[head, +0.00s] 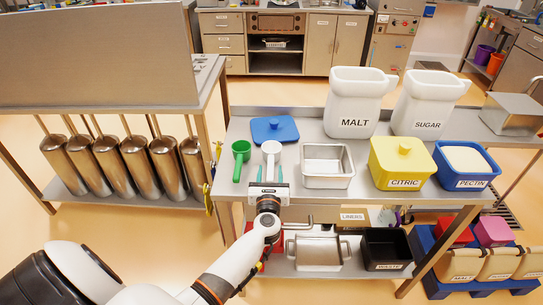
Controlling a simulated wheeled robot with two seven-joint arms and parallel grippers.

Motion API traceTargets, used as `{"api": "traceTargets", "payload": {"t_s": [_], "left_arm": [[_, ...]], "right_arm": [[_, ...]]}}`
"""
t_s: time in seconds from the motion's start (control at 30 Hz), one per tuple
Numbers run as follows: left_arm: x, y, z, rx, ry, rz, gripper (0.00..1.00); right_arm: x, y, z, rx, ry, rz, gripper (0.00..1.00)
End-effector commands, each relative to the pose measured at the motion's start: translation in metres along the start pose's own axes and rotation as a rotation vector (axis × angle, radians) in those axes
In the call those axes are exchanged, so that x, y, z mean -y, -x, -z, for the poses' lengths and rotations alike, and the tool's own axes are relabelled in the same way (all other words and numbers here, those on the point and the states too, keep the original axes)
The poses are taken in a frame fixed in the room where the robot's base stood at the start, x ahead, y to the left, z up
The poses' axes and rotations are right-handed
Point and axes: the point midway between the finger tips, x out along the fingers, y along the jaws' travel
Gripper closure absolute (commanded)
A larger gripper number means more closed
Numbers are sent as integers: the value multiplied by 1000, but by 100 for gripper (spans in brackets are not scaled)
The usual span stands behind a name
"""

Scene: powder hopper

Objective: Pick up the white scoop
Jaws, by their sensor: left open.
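The white scoop (271,148) lies on the steel table (225,185), to the right of a green scoop (238,165). My left gripper (269,184) is at the table's front edge, just below the white scoop in the head view. It is open and lines up with the scoop's handle. The fingers and the near end of the handle overlap in the picture, so I cannot tell whether they touch. My right gripper is out of view.
A blue lid (274,128) lies behind the scoops. A steel tray (327,182) stands close on the right. Further right are the yellow CITRIC bin (402,170) and blue PECTIN bin (440,165). The white MALT (352,95) and SUGAR (423,100) containers stand behind.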

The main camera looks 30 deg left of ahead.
Motion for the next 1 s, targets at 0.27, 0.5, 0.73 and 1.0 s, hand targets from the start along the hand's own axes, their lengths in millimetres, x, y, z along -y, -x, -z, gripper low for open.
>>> {"api": "traceTargets", "payload": {"t_s": [0.27, 0.5, 0.73, 1.0], "left_arm": [[-1, -18, 0, 1, 1, -2, 55], [-1, -18, 0, 0, 1, -2, 73], [-1, -18, 0, 0, 1, -2, 100], [-1, -18, 6, 0, 4, -1, 100]], "right_arm": [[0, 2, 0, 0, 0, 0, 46], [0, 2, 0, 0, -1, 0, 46], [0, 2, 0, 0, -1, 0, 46], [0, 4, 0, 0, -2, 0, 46]]}}
